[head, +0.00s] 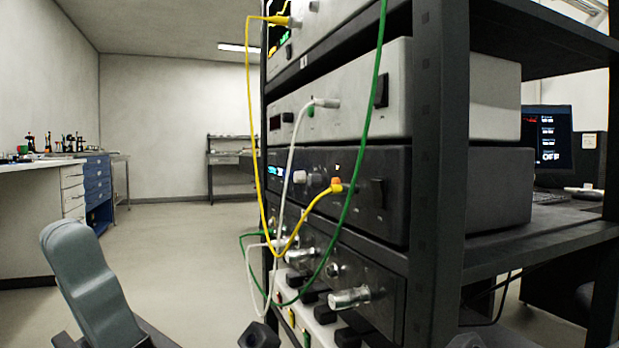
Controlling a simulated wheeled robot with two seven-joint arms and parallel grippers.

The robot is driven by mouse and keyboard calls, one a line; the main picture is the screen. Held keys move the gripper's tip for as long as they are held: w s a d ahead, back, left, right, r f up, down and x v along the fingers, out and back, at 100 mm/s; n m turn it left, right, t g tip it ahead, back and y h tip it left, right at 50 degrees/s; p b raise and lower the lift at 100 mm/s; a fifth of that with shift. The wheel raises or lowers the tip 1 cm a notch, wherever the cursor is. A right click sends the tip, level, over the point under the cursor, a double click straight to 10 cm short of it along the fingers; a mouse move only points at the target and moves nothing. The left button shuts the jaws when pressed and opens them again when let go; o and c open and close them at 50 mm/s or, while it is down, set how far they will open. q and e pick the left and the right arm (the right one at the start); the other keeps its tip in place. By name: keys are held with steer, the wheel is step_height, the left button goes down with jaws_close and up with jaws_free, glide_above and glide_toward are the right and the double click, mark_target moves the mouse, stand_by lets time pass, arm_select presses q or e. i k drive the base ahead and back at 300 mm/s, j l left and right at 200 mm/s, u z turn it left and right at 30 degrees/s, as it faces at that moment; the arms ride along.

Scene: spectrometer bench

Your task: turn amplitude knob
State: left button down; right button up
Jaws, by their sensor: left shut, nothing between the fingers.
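The equipment rack shows at a slant, and no knob label can be read, so I cannot tell which is the amplitude knob. The dark unit (376,225) with a small blue display has a pale knob (300,177) on its front. The unit below has several metallic knobs or connectors, among them one at its near end (350,297). My left gripper (258,335) shows only as a small dark tip at the bottom edge, shut and empty, below and in front of the rack. It appears apart from the knobs. My right gripper is not visible.
A yellow cable (252,130), a white cable (290,160) and a green cable (368,110) hang across the panel fronts. A dark rack post (440,150) stands at the near right. A monitor (547,140) is behind the rack. The floor (180,250) to the left is open.

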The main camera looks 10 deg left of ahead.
mark_target(299, 177)
steer(key=j+z, duration=0.25)
steer(key=j, duration=0.7)
steer(key=j+z, duration=0.25)
steer(key=j, duration=0.7)
steer(key=l, duration=0.85)
